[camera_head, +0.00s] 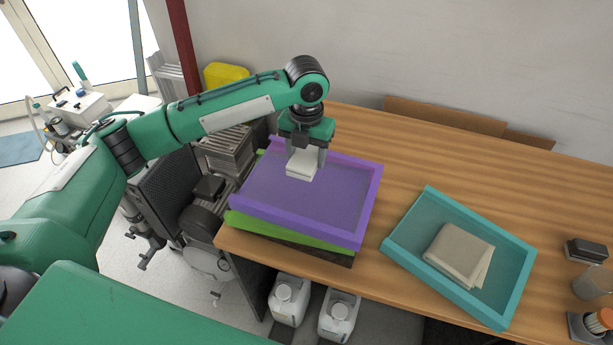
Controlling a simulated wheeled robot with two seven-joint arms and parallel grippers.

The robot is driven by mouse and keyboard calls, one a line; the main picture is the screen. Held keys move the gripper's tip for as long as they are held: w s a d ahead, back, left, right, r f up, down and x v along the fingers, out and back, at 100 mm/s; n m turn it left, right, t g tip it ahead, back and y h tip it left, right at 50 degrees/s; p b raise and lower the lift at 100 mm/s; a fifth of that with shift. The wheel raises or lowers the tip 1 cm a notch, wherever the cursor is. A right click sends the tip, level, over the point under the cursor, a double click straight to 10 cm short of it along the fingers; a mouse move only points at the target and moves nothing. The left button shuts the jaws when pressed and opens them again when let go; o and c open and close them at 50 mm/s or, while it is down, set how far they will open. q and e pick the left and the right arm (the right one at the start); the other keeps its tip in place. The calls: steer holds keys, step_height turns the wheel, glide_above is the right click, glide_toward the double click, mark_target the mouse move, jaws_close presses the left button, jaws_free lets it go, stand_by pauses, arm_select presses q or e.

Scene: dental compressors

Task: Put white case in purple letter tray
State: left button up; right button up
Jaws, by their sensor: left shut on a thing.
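The white case (301,167) is a small pale box held in my left gripper (306,154). The gripper points down, shut on the case, over the back part of the purple letter tray (369,203). I cannot tell whether the case touches the tray floor or hangs just above it. The purple tray sits on top of a green tray (245,222) at the left end of the wooden table. My right gripper is not in view.
A teal tray (408,222) with a folded beige cloth (459,254) lies to the right on the table (425,158). A dark block (586,249) and a cup with an orange-topped item (594,322) stand at the far right. White jugs (288,298) stand below the table.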

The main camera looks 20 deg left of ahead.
mark_target(306, 190)
arm_select(q)
step_height(306, 190, down, 9)
steer(key=shift+f+p, duration=0.1)
steer(key=shift+p, duration=0.8)
steer(key=shift+f, duration=0.2)
steer(key=shift+f, duration=0.1)
steer(key=o, duration=1)
step_height(306, 190, up, 11)
steer(key=b, duration=0.3)
steer(key=shift+r, duration=0.65)
